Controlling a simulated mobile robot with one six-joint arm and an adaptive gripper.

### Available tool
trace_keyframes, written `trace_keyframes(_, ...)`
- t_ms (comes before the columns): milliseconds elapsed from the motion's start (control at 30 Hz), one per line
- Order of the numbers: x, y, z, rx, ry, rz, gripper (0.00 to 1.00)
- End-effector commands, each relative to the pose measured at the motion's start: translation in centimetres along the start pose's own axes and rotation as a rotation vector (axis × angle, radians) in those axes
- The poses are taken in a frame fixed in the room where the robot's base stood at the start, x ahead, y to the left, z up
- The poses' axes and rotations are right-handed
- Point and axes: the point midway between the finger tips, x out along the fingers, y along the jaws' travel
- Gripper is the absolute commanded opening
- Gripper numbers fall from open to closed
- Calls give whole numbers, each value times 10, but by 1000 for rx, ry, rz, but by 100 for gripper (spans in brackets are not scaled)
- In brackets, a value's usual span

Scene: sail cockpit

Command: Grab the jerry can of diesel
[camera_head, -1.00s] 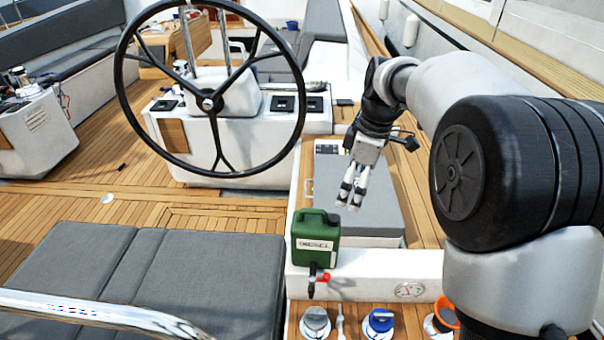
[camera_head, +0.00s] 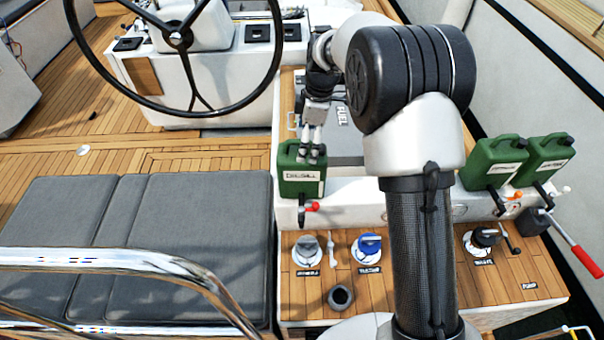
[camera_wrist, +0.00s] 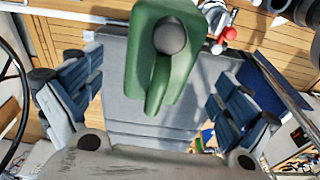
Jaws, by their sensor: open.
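The green diesel jerry can (camera_head: 300,186) stands upright on the white ledge, its white label facing me. My gripper (camera_head: 311,152) is at the top of the can, and its fingers overlap the can's upper right part in the head view. In the wrist view the can (camera_wrist: 180,30) fills the top middle, with its dark cap and green handle pointing toward the palm. The open fingers of my gripper (camera_wrist: 156,92) are spread to the left and right of the handle. A gap shows on both sides, so they are not closed on it.
Two more green cans (camera_head: 495,162) (camera_head: 546,158) stand to the right, beyond my arm. A red-tipped lever (camera_head: 312,207) is just below the diesel can. Deck caps (camera_head: 306,250) (camera_head: 369,246) lie in front. A steering wheel (camera_head: 180,42) stands behind left; grey cushions (camera_head: 150,240) lie left.

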Motion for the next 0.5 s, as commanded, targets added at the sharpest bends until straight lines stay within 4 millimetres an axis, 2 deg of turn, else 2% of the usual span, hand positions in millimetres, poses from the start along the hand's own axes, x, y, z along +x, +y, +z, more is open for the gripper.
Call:
trace_keyframes(167, 9, 0, -1, -1, 0, 0, 97)
trace_keyframes(400, 45, -1, -5, 0, -1, -3, 97)
trace_keyframes(500, 54, 0, -5, 0, -1, 0, 97)
